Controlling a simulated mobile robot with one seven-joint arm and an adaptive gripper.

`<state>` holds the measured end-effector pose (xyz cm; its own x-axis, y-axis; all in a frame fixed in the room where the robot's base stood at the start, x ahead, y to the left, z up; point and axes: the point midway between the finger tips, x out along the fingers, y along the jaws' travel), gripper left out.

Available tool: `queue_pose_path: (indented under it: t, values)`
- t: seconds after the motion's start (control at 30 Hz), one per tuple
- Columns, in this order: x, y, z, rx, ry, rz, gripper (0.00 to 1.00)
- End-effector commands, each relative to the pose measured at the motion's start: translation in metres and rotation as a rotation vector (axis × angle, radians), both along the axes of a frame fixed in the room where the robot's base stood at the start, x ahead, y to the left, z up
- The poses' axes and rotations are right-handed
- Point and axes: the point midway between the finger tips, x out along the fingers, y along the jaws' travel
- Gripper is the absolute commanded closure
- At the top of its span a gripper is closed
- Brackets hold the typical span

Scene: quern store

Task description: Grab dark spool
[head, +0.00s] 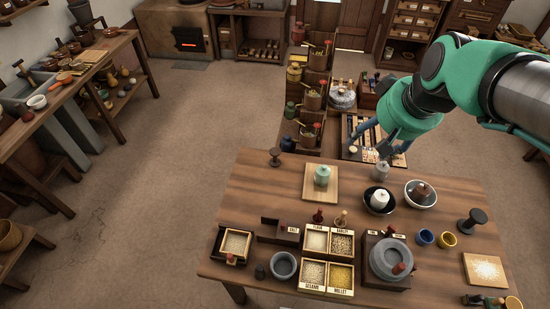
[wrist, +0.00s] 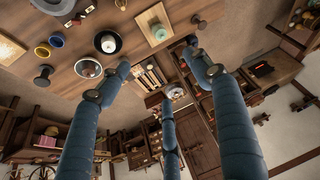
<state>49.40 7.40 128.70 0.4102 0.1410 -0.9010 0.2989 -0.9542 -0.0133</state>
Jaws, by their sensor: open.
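Two dark spools show on the wooden table. One dark spool (head: 275,157) stands upright near the far left corner, beside the board with the green jar; it also shows in the wrist view (wrist: 198,20). The other dark spool (head: 472,221) stands at the right side, near the blue and yellow cups; it also shows in the wrist view (wrist: 43,76). My gripper (head: 377,146) is above the table's far edge, between the two spools and apart from both. In the wrist view its blue fingers (wrist: 158,72) are spread wide with nothing between them.
On the wooden table (head: 245,190), a black bowl (head: 380,201) and a white-rimmed bowl (head: 421,194) stand near my gripper. A board with a green jar (head: 322,176) is left of them. Grain boxes (head: 328,260) and a quern (head: 391,258) fill the front. A tiered shelf (head: 310,100) stands behind.

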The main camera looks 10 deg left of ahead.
Motion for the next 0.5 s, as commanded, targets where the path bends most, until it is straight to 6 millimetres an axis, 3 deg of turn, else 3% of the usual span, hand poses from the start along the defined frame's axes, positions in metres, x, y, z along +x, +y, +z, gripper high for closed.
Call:
queue_pose_path:
  t: [0.1,0.5]
  values:
    - [0.036,0.019,-0.014,0.001,0.011,0.059,0.36]
    - [0.143,0.089,-0.082,-0.001,0.027,0.242,0.36]
